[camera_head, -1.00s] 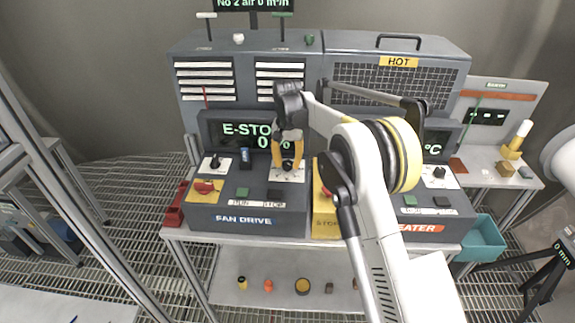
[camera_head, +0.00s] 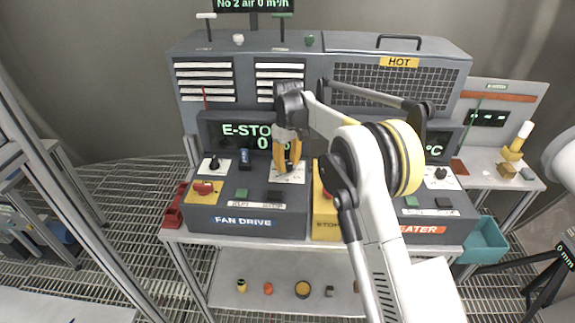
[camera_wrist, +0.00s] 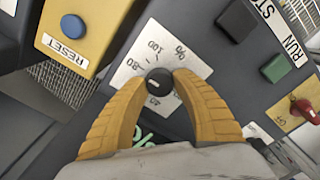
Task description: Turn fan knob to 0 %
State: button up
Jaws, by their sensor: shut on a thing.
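The fan knob (camera_wrist: 158,82) is black and round with a short pale line on top. It sits on a white scale plate (camera_wrist: 130,62) marked with %, 100, 80 and 40; other marks are hidden by my fingers. My gripper (camera_wrist: 160,85) has its two yellow fingers shut on the knob, one on each side. In the head view my gripper (camera_head: 286,166) points down at the scale plate (camera_head: 290,179) on the fan drive console (camera_head: 245,222), and the knob is mostly hidden. The display (camera_head: 238,134) above reads "E-STO" and 0, partly covered by my arm.
Close by are a green button (camera_head: 241,193), a black button (camera_head: 275,196), a red switch on a yellow plate (camera_head: 204,187) and another black knob (camera_head: 214,163). The yellow reset panel (camera_wrist: 85,30) adjoins the console. My arm spans the heater side.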

jog(key=n, duration=0.4)
jog(key=shift+n, duration=0.3)
jog(key=n, duration=0.4)
jog(key=shift+n, duration=0.3)
jog(key=n, duration=0.4)
jog(key=shift+n, duration=2.1)
jog(key=o, duration=1.2)
